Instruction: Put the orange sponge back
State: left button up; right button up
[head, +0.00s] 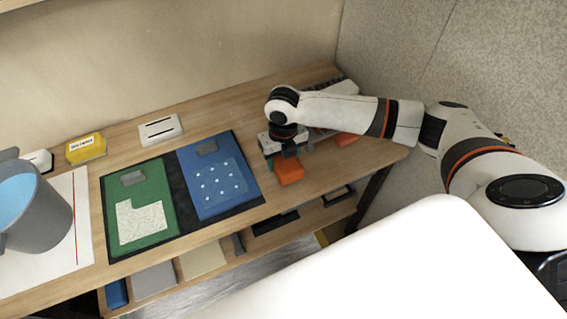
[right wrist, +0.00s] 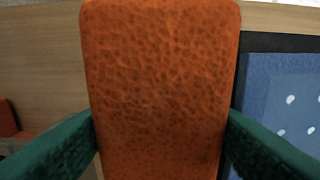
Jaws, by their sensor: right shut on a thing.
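The orange sponge (head: 289,171) is a small block at the right part of the table, just right of the blue board. My right gripper (head: 284,157) is shut on it from above. In the right wrist view the porous sponge (right wrist: 160,80) stands upright between the two green fingers, which press its sides. I cannot tell whether its lower end touches the table. My left gripper is not in view. Another orange piece (head: 344,140) lies farther right, partly hidden by my arm.
A green board (head: 152,190) and a blue board (head: 215,200) lie on a dark mat left of the sponge. A yellow box (head: 86,149), a slotted white block (head: 160,130) and a grey bucket (head: 40,220) stand farther left. A shelf (head: 300,215) runs below the table.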

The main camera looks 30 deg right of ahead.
aim_at(284, 166)
notch_tip(284, 166, down, 2)
jog(key=shift+f+p, duration=0.2)
jog(key=shift+p, duration=0.35)
jog(key=shift+f, duration=0.3)
jog(key=shift+f, duration=0.15)
jog(key=o, duration=1)
jog(key=shift+f+b, duration=0.2)
jog(key=shift+b, duration=0.3)
notch_tip(284, 166, up, 12)
jog(key=shift+s+a+r+b, duration=0.1)
jog(key=shift+a+r+b, duration=0.1)
jog(key=shift+b, duration=0.4)
